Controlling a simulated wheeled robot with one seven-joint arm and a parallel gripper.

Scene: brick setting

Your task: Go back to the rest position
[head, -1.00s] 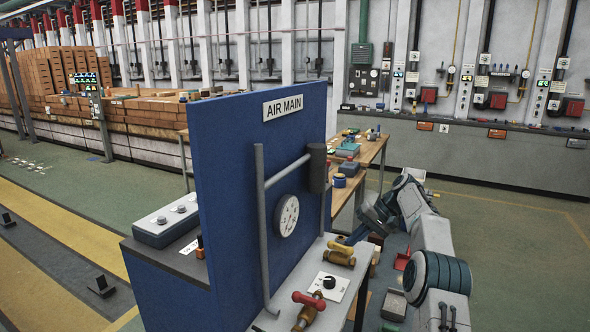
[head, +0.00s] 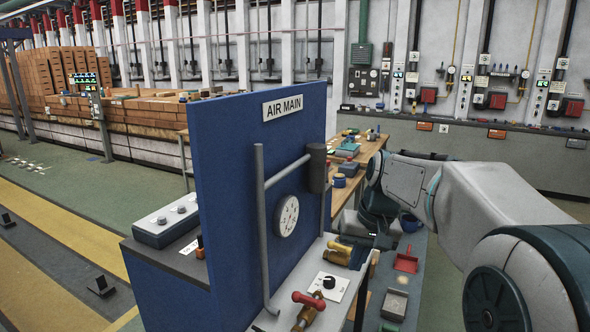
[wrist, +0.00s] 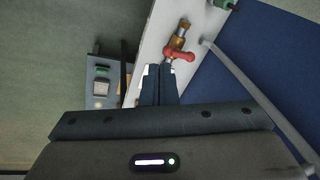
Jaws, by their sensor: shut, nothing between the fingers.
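My gripper (wrist: 159,84) is shut and empty in the wrist view, its two dark fingers side by side. In the picture its tips lie just below a red-handled valve (wrist: 180,55) on a pale ledge (wrist: 150,55); I cannot tell the gap in depth. In the head view my arm reaches in from the right, and its dark wrist end is partly hidden behind my own links.
The blue AIR MAIN panel (head: 230,140) carries a gauge (head: 286,216) and a grey pipe (head: 263,230). Red (head: 308,302) and yellow (head: 338,250) valve handles sit on the ledge below. A wooden bench (head: 368,155) with several items stands behind.

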